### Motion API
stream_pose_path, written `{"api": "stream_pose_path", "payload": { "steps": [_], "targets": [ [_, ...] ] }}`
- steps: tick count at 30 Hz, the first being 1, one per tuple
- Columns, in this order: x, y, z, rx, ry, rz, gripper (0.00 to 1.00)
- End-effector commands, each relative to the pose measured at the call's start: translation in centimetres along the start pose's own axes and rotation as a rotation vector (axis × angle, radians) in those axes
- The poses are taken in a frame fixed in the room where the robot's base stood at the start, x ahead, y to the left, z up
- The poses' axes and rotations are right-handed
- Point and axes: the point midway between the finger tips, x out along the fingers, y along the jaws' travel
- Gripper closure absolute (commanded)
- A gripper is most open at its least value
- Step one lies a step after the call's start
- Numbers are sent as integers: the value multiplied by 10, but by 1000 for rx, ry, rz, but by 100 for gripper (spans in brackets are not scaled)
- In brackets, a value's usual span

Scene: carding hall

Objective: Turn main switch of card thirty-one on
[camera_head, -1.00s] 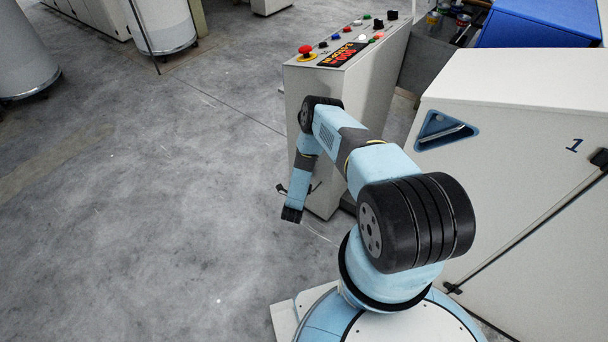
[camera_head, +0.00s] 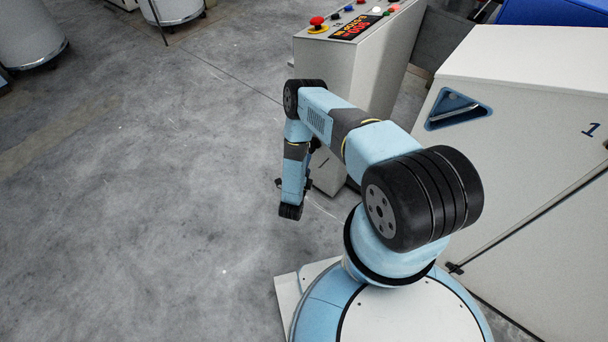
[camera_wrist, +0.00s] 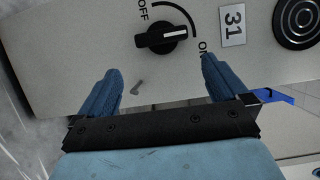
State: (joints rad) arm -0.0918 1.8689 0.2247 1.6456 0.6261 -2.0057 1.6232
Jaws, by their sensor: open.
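The main switch (camera_wrist: 155,41) is a black rotary knob on a pale panel in the wrist view. Its white mark points right, toward the ON end of the printed arc; OFF is at the arc's upper left end. A plate reading 31 (camera_wrist: 233,25) is to the right of the switch. My gripper (camera_wrist: 161,66) is open and empty, its two blue fingers just below the knob in the picture, one on each side. The fingers do not visibly touch the knob. In the head view the gripper is mostly hidden behind my arm and the switch cannot be seen.
The control console (camera_head: 375,70) carries a red button (camera_head: 317,22) and a lit display (camera_head: 355,28) on top. A white cabinet (camera_head: 530,90) marked 1 stands close on the right. A round black part (camera_wrist: 298,22) is at the wrist view's upper right.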

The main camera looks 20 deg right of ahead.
Motion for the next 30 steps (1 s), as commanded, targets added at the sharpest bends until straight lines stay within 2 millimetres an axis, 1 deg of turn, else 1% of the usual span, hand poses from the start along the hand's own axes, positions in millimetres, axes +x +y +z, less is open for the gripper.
{"api": "stream_pose_path", "payload": {
  "steps": [1,6,12,30],
  "targets": [
    [-7,0,1,-2,-4,0,0],
    [-24,0,0,-1,-2,0,0],
    [-36,0,0,-1,-1,-1,0],
    [-38,0,-1,0,1,-1,0]
  ]
}}
